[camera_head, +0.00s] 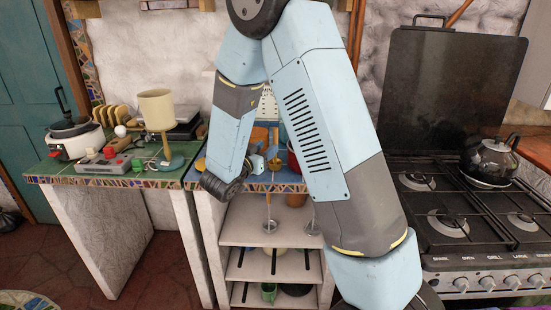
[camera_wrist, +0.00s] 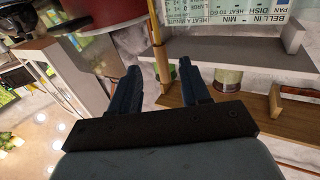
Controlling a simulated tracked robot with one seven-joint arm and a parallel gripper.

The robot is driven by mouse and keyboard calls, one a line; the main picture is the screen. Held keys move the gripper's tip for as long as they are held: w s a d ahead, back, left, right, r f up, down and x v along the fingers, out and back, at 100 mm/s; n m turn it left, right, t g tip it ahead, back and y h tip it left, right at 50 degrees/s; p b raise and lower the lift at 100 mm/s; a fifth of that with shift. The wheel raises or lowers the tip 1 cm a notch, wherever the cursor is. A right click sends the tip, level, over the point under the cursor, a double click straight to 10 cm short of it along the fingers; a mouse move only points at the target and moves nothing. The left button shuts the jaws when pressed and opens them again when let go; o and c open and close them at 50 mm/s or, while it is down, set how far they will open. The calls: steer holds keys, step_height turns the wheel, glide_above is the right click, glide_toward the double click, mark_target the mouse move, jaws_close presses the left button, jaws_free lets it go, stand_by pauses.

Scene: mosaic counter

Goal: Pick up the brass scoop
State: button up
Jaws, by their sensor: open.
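My gripper (camera_head: 264,161) is open at the front of the blue-topped counter section. In the wrist view its two dark fingers (camera_wrist: 158,82) stand apart with nothing held between them. A thin brass-coloured handle (camera_wrist: 157,45) shows just beyond the fingers in the wrist view. In the head view a thin brass-toned rod (camera_head: 269,204) hangs at the counter front, with a pale round end below. I cannot tell for sure whether this is the brass scoop. My arm hides much of the counter top.
A red pot (camera_head: 293,160) stands beside my arm, and it shows large in the wrist view (camera_wrist: 95,15). Open shelves (camera_head: 262,234) lie below. A lamp (camera_head: 158,120) and grey box (camera_head: 103,163) are left; the stove (camera_head: 470,215) with a kettle (camera_head: 488,160) is right.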

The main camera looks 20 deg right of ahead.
mark_target(274, 140)
steer(key=shift+r+x, duration=0.15)
steer(key=shift+x, duration=1.6)
steer(key=shift+r+x, duration=0.1)
steer(key=shift+x, duration=1.65)
steer(key=shift+a, duration=0.1)
jaws_close()
